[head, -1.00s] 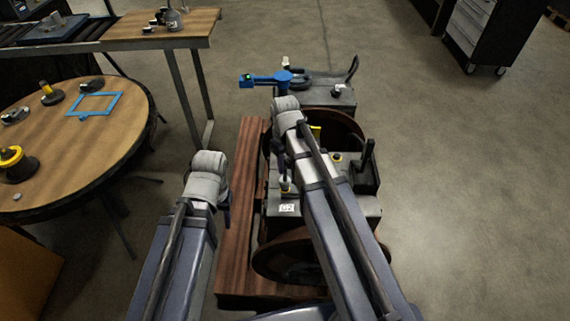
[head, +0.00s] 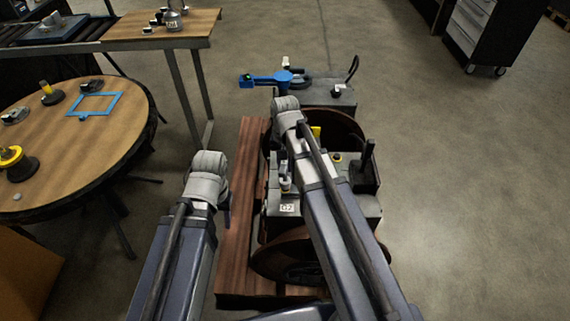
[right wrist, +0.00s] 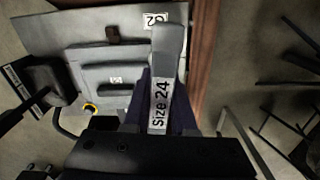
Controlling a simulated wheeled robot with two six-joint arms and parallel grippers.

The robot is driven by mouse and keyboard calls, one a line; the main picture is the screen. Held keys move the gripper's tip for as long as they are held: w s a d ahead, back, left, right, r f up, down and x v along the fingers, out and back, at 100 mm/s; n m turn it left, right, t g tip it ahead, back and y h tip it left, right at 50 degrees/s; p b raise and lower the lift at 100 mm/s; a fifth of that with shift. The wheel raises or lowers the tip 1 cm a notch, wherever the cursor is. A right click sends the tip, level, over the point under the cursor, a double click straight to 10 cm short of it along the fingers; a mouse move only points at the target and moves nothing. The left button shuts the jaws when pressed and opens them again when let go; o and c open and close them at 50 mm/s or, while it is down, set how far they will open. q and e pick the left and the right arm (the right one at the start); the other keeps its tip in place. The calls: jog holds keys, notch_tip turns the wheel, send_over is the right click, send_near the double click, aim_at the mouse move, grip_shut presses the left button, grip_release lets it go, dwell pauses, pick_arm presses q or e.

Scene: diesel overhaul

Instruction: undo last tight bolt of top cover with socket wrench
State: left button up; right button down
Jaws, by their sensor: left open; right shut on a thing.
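In the right wrist view the grey top cover (right wrist: 88,62) shows as stepped plates with a small label. I cannot make out which bolt is tight. My right gripper (right wrist: 160,112) is shut on the grey socket wrench (right wrist: 168,45), marked "Size 24", above the engine's edge beside the cover. The wrench's working end is not clear, so I cannot tell whether it touches a bolt. My left gripper (head: 227,205) hangs open and empty over the brown beam, left of the engine; its fingers are mostly hidden.
A brown wooden beam (head: 240,225) runs along the engine's left side. A round table (head: 60,150) with parts and a blue frame stands at left. A dark cabinet (head: 490,32) stands at far right. The right floor is clear.

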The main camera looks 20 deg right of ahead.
jog(key=m, duration=1.6)
dwell(0.3)
